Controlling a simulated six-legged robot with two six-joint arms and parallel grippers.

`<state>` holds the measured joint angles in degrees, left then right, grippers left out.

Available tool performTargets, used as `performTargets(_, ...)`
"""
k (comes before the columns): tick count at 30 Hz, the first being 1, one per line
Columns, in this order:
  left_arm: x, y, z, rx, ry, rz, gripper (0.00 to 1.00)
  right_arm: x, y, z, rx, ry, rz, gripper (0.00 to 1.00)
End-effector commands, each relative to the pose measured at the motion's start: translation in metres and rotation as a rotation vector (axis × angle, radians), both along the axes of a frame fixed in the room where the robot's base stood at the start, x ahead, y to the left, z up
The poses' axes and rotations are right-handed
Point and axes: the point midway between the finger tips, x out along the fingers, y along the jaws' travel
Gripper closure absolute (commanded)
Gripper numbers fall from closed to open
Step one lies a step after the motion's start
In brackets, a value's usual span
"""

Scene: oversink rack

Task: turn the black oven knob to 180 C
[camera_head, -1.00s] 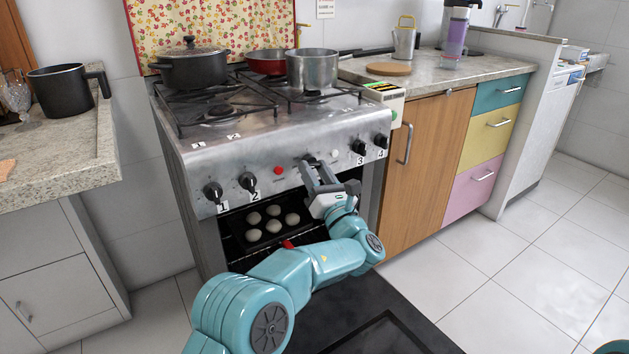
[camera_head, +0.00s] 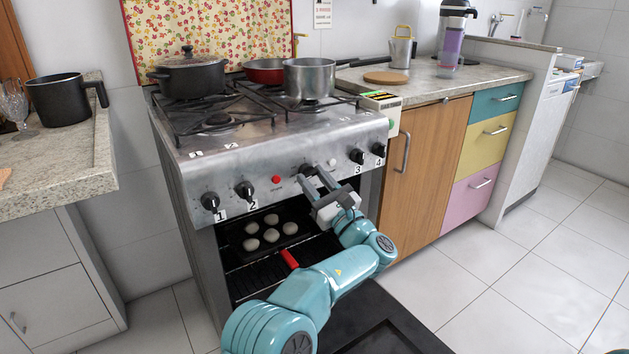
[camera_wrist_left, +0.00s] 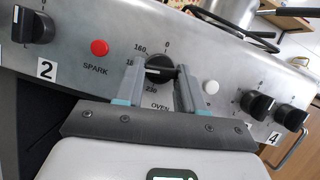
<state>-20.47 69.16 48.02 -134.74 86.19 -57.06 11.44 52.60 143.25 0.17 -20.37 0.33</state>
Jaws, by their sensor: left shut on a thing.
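The black oven knob (camera_head: 306,170) is on the stove's steel front panel, between the red button and knob 3. In the left wrist view the knob (camera_wrist_left: 159,67) sits between the fingers of my left gripper (camera_wrist_left: 160,85). In the head view my left gripper (camera_head: 311,182) reaches up to it from below and is shut on it. Around the knob I read 0, 160, 230 and OVEN; a label starting with 18 is partly hidden by the left finger. A pale line on the knob lies roughly sideways, toward that label; its exact reading is unclear. My right gripper is not visible.
Knobs 1 (camera_head: 210,201) and 2 (camera_head: 245,190) are to the left, knobs 3 (camera_head: 356,156) and 4 (camera_head: 378,149) to the right. A red spark button (camera_wrist_left: 99,48) and a white button (camera_wrist_left: 211,87) flank the oven knob. Below, the open oven holds a tray (camera_head: 236,236) with several dough balls.

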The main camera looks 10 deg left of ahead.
Motion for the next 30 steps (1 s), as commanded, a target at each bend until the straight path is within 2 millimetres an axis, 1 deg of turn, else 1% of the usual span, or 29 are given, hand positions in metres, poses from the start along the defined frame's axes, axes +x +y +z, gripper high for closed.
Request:
performTargets(1, 0.000, 0.000, 0.003, 0.001, -0.005, -0.002, 0.92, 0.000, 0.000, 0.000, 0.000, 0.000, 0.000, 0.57)
performTargets(7, 0.000, 0.000, 0.003, 0.001, -0.005, -0.001, 0.92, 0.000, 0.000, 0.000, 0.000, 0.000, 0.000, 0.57)
performTargets(8, 0.000, 0.000, 0.003, 0.001, -0.005, -0.001, 0.52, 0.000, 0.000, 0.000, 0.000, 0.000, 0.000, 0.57)
performTargets(9, 0.000, 0.000, 0.003, 0.002, -0.004, -0.001, 0.39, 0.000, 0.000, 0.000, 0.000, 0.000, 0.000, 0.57)
performTargets(10, 0.000, 0.000, 0.003, 0.001, -0.003, -0.001, 0.36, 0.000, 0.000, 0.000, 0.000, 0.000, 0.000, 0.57)
performTargets(17, 0.000, 0.000, 0.001, 0.002, -0.001, -0.001, 0.36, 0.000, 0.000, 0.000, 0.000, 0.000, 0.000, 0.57)
performTargets(20, -0.002, -0.003, 0.000, 0.001, 0.001, -0.001, 0.36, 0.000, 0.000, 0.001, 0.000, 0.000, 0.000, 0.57)
performTargets(23, -0.009, -0.013, -0.004, 0.002, 0.003, -0.002, 0.36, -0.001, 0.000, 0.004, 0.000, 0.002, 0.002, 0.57)
performTargets(30, -0.043, -0.052, -0.024, 0.002, 0.003, -0.004, 0.36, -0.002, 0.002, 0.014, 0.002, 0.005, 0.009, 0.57)
